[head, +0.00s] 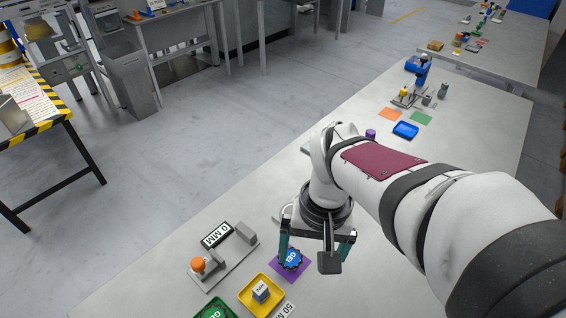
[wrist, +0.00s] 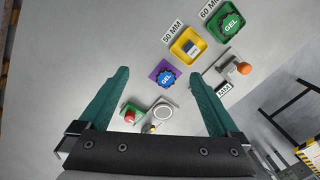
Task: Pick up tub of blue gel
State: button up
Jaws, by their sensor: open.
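The tub of blue gel (head: 292,259) is a small round blue tub with a "GEL" label and a dark scalloped edge. It sits on a purple square mat (head: 276,272) on the grey table. My gripper (head: 313,258) is above the table, beside the tub in the head view, with its teal fingers apart and nothing between them. In the wrist view, the tub (wrist: 166,79) shows in the gap between the fingertips, some distance beyond them.
A yellow tray (head: 245,297) with a small block and a green tray (wrist: 211,27) with a green gel tub are close by. A fixture with an orange knob (head: 198,264) stands left. A red button (wrist: 131,117) and a round white plate (wrist: 163,112) show between the fingers.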

aim_at(290, 258)
jog(key=w+a+f+n, duration=0.25)
jog(key=w+f, duration=0.25)
jog(key=w, duration=0.5)
jog(key=shift+h, duration=0.4)
jog(key=f, duration=1.6)
jog(key=shift+w+d, duration=0.15)
jog(key=shift+w, duration=0.1)
jog(key=shift+r, duration=0.1)
jog(key=c, duration=1.4)
